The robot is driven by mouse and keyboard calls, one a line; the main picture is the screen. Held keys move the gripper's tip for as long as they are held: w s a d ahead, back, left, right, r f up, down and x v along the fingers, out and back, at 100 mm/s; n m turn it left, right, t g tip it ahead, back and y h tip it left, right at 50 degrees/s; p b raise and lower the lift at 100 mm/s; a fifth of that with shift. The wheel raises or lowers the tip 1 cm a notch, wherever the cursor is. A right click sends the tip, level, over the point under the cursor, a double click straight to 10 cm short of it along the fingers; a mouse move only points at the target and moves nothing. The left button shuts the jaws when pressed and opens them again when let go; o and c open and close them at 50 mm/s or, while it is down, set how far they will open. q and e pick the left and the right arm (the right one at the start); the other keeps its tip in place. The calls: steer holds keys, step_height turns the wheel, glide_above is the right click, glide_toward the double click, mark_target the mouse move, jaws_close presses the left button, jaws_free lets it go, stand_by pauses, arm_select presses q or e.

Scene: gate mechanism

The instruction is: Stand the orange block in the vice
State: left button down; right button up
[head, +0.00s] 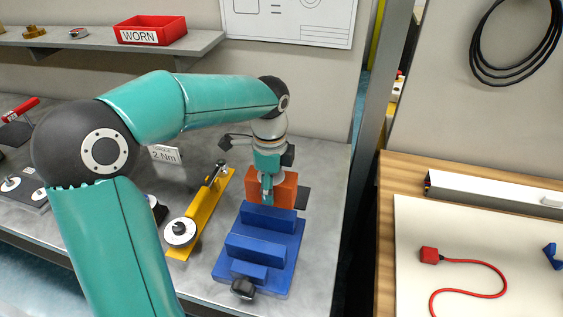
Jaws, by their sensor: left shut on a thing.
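The orange block (284,191) is upright behind the blue vice (228,262) on the grey bench. My left gripper (266,190) comes down from above and is shut on the orange block, with a finger in front of its face. The vice has blue jaws with a gap between them and a black knob (243,288) at its front. The far jaw hides the lower edge of the block, so I cannot tell whether it touches the bench. My right gripper is not in view.
A yellow bar with a round dial (180,232) lies left of the vice. A "2 Nm" sign (165,154) stands behind it. A red WORN bin (151,30) sits on the shelf. A dark post divides this bench from the wooden table (386,240) at right.

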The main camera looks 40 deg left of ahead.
arm_select(q)
steer(key=s+b, duration=0.1)
steer(key=s+d+f+b, duration=0.1)
steer(key=s+b, duration=0.1)
steer(key=s+f+b, duration=0.1)
steer(key=shift+s+d+f, duration=0.15)
steer(key=shift+s+f, duration=0.05)
steer(key=shift+s, duration=0.1)
stand_by(0.5)
steer(key=shift+b, duration=0.3)
steer(key=shift+f+b, duration=0.3)
steer(key=shift+f, duration=0.2)
steer(key=shift+f, duration=0.4)
stand_by(0.5)
